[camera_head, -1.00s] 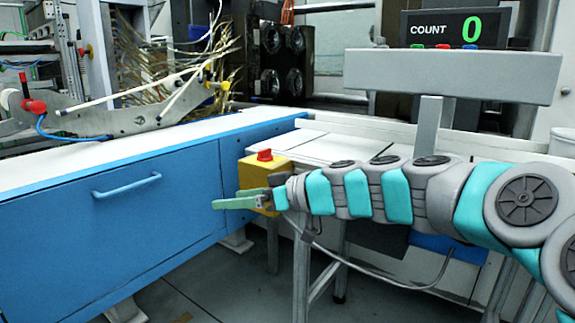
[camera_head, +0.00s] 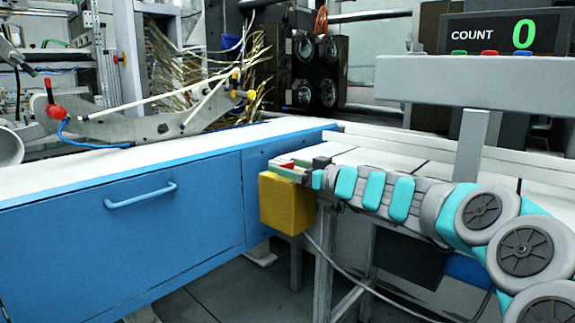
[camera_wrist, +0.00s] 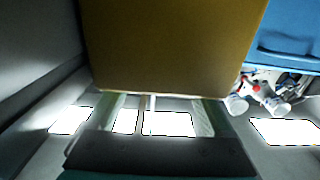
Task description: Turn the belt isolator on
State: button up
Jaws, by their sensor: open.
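The yellow box (camera_head: 286,206), which I take to be the belt isolator, is mounted at the near end of the conveyor, beside the blue cabinet. My gripper (camera_head: 287,168) is at its top, with green fingers spread apart. A sliver of red, likely the box's red knob (camera_head: 288,165), shows among the fingers; most of it is hidden. In the wrist view the yellow box (camera_wrist: 175,45) fills the upper middle. My gripper (camera_wrist: 158,112) shows there with its two fingers apart past the box's edge. I cannot tell whether a finger touches the knob.
The blue cabinet (camera_head: 120,225) with a handle (camera_head: 140,195) stands close on the left. The white conveyor (camera_head: 345,158) lies behind my arm. A grey beam (camera_head: 475,82) on a post and a counter display reading 0 (camera_head: 500,37) are at the right. A cable hangs below the box.

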jog(key=shift+w+a, duration=0.15)
jog(key=shift+a, duration=0.15)
grip_shut()
dwell(0.6)
